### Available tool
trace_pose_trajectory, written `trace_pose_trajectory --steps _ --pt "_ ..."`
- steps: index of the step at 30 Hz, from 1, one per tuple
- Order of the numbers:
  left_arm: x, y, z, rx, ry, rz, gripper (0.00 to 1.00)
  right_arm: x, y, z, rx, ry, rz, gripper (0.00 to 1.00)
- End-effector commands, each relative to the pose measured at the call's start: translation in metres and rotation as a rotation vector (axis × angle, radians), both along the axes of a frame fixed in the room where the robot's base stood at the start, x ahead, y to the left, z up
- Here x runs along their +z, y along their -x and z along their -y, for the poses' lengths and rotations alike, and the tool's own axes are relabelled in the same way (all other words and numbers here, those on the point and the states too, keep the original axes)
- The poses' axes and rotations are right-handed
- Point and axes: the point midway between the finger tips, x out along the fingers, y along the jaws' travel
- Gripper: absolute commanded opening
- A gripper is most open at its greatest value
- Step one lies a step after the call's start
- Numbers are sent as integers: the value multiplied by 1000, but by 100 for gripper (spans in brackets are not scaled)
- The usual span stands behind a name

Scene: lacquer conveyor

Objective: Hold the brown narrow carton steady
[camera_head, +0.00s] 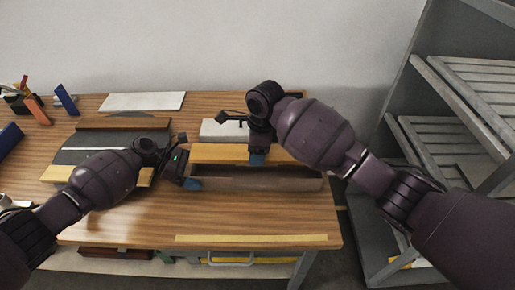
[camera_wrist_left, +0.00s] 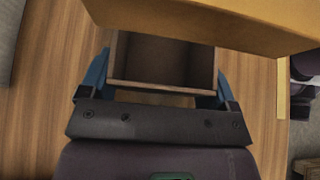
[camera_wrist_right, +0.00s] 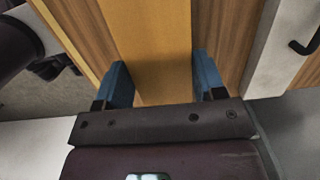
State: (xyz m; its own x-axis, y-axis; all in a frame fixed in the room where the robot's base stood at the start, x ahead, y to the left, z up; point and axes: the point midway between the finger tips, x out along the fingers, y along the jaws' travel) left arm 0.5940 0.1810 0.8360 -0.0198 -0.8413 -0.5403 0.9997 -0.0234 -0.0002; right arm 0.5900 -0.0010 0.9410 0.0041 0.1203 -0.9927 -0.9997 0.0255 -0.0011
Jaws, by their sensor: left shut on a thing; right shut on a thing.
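The brown narrow carton (camera_head: 262,184) lies along the front right of the wooden table, its long side facing me. In the left wrist view the carton (camera_wrist_left: 160,88) shows an open end part with a dark hollow inside. My left gripper (camera_head: 188,183) is shut on the carton's left end, one blue finger on each side. My right gripper (camera_head: 257,159) is shut on an orange-yellow board (camera_head: 215,152) that lies over or just behind the carton. This board (camera_wrist_right: 150,45) runs between the blue fingers in the right wrist view. I cannot tell whether the board touches the carton.
A dark sloped surface (camera_head: 82,146) with wooden bars lies on the left. A white block (camera_head: 222,130) stands behind the board. A grey slatted rack (camera_head: 455,130) stands right of the table. The table front (camera_head: 140,215) is clear up to a yellow strip (camera_head: 250,238).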

Motion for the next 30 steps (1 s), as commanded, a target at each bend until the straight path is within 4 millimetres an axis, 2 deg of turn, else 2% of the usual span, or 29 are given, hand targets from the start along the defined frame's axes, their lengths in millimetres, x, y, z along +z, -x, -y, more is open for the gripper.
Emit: trace_pose_trajectory --steps 5,19,30 --pt "0 0 0 0 0 0 64 -3 0 -1 0 -2 -2 32" --pt "0 0 0 0 0 0 64 -34 0 -1 1 -2 -2 32" --pt "0 0 0 0 0 0 64 -38 0 0 1 -2 -1 32"
